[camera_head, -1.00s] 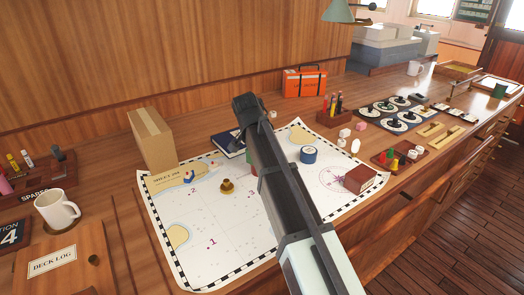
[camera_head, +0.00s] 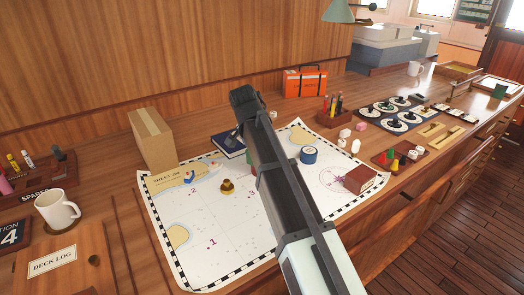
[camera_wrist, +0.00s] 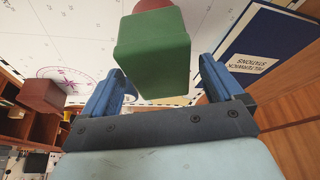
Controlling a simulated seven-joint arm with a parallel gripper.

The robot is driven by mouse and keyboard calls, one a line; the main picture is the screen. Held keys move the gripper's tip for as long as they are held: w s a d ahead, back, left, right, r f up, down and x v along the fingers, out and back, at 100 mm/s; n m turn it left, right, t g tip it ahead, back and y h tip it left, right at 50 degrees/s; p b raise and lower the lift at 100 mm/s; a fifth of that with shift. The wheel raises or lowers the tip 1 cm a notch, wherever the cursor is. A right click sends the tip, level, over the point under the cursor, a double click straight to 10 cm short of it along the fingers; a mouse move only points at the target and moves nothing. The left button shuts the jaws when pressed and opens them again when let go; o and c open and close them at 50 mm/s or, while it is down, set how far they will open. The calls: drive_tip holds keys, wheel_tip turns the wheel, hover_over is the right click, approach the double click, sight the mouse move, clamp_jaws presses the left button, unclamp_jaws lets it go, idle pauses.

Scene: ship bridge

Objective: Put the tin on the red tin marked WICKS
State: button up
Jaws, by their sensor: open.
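A green, box-shaped tin (camera_wrist: 152,60) lies between the two blue fingers of my gripper (camera_wrist: 160,72) in the wrist view. The fingers are open, with gaps on both sides of it. A red thing (camera_wrist: 152,4) shows just beyond the green tin, partly covered by it and cut by the frame edge. The green tin seems to rest on it, but the contact is hidden. No WICKS marking is readable. In the head view a sliver of green tin (camera_head: 252,170) shows beside my arm, which hides the rest and the fingertips.
A chart (camera_head: 215,262) covers the counter. On it are a brass piece (camera_head: 227,187), a round blue tin (camera_head: 308,155) and a dark red box (camera_head: 360,178). The chart's front left is mostly clear.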

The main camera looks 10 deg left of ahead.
drive_tip(key=v, duration=0.9)
drive_tip(key=shift+s+r, duration=0.1)
drive_tip(key=shift+r, duration=0.05)
